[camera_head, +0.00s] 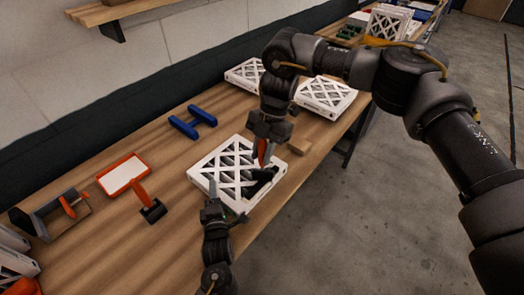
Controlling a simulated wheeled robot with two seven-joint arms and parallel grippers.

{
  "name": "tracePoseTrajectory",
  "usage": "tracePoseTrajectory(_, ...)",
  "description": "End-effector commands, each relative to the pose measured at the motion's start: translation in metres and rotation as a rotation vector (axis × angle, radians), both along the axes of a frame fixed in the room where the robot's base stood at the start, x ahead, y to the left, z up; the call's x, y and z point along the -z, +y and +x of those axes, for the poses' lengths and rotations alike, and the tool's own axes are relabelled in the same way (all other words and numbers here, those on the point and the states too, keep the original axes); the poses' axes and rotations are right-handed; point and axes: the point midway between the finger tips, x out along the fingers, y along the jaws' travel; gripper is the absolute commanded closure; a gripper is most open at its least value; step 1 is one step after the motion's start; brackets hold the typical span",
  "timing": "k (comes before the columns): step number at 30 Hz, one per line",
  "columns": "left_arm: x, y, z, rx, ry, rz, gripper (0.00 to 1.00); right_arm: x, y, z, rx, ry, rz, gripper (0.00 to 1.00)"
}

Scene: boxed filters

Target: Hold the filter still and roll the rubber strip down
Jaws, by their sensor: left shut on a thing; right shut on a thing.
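The white filter (204,169) with its lattice face lies on the wooden table near the front edge. My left gripper (226,200) is shut on the filter's near left edge, one finger showing above the face. My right gripper (266,139) is above the filter's right part, shut on an orange-handled tool (263,153). The tool's dark lower end is at the filter's right side; I cannot tell whether it touches. The rubber strip cannot be told apart from the dark parts there.
Two more white filters (326,96) lie farther back. A blue stand (192,122), an orange-framed tray (123,175), a black block with an orange handle (152,211) and a grey holder (48,215) stand on the left.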

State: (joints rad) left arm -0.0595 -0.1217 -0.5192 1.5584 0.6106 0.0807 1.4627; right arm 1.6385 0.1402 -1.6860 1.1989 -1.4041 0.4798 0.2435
Motion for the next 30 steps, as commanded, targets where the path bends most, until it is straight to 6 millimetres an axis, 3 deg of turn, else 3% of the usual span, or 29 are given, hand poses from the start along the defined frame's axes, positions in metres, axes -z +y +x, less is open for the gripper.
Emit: tracePoseTrajectory(30,0.0009,0.0001,-0.0004,0.0,0.002,0.0,0.84,0.0094,0.0,-0.0003,-0.001,0.001,-0.001,0.99)
